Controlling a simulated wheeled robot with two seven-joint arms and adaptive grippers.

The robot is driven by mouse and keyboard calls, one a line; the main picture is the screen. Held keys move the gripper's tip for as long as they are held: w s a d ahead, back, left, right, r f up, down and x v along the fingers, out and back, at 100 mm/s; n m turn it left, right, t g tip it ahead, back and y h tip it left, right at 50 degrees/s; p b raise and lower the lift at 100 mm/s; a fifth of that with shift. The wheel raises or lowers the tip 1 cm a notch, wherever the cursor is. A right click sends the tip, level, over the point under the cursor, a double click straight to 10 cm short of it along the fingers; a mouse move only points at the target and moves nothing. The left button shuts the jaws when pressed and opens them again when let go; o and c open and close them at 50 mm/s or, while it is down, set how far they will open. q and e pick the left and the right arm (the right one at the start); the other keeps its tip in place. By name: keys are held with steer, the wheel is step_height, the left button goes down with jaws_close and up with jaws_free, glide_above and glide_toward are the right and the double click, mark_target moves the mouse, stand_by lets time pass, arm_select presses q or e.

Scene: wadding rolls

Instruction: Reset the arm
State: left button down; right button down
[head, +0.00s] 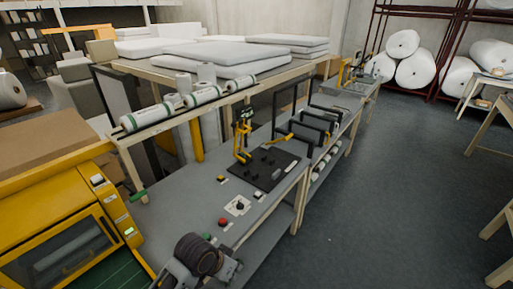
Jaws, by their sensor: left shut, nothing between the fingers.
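My left gripper (228,269) is at the bottom of the head view, a dark grey and black shape with my arm's rounded dark link beside it. It is shut and holds nothing. It is over the near end of the grey workbench (165,215), close to the red button (222,222). Its fingers are small and partly hidden by my arm. My right gripper is not in view.
A yellow machine (70,240) with a dark window stands at the left. A black plate (268,168) with a yellow upright fixture (242,135) is farther along the bench. White rolls (202,96) lie on a shelf behind. Open floor (400,190) spreads to the right.

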arm_select(q)
steer(key=shift+s+a+n+y, duration=0.95)
steer(key=shift+s+a, duration=1.1)
steer(key=shift+a, duration=1.75)
steer(key=shift+s+a+n+y, duration=0.9)
steer(key=shift+s+a, duration=1.15)
steer(key=shift+a, duration=1.7)
step_height(320, 180, down, 36)
steer(key=s+b, duration=0.2)
steer(key=s, duration=0.1)
steer(key=s+a+f+g+b, duration=0.1)
steer(key=s+a+f, duration=0.1)
steer(key=s+f, duration=0.8)
steer(key=s+a+f+g+b, duration=0.1)
steer(key=s+a+f, duration=0.1)
steer(key=s+f, duration=0.9)
steer(key=shift+s, duration=0.45)
steer(key=shift+f, duration=0.1)
